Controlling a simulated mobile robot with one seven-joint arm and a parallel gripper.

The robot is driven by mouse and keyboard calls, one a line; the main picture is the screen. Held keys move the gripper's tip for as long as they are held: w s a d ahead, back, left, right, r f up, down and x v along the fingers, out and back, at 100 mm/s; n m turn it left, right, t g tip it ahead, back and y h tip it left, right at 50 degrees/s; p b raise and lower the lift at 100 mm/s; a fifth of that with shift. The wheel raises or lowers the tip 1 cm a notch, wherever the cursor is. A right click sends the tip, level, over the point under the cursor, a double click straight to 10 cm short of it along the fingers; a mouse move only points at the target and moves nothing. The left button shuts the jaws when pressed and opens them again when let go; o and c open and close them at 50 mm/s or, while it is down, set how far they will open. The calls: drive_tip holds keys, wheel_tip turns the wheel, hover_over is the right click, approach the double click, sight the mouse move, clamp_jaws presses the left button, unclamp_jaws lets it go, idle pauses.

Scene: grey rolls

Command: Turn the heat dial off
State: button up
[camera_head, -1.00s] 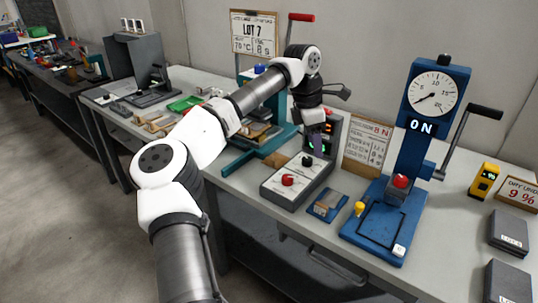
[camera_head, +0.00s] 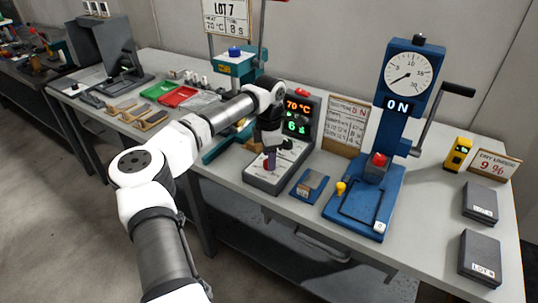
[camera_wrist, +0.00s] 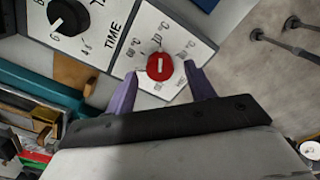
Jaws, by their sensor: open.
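The control box (camera_head: 277,184) stands on the bench with a lit display (camera_head: 297,117) reading 70 °C and 6. In the wrist view its white panel carries a red dial (camera_wrist: 160,66) with a white pointer line, and a black dial (camera_wrist: 68,16) beside the word TIME. In the head view my gripper (camera_head: 270,158) is low over the box's front part and mostly hides the red dial.
A blue press (camera_head: 365,205) with a gauge and an ON display stands to the right. A small blue-edged block (camera_head: 309,185) lies between it and the box. Red (camera_head: 177,97) and green (camera_head: 158,91) trays lie at left. A teal machine (camera_head: 234,65) stands behind the arm.

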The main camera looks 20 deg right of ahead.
drive_tip(key=shift+f, duration=0.6)
drive_tip(key=c, duration=1)
drive_tip(key=shift+o, duration=0.2)
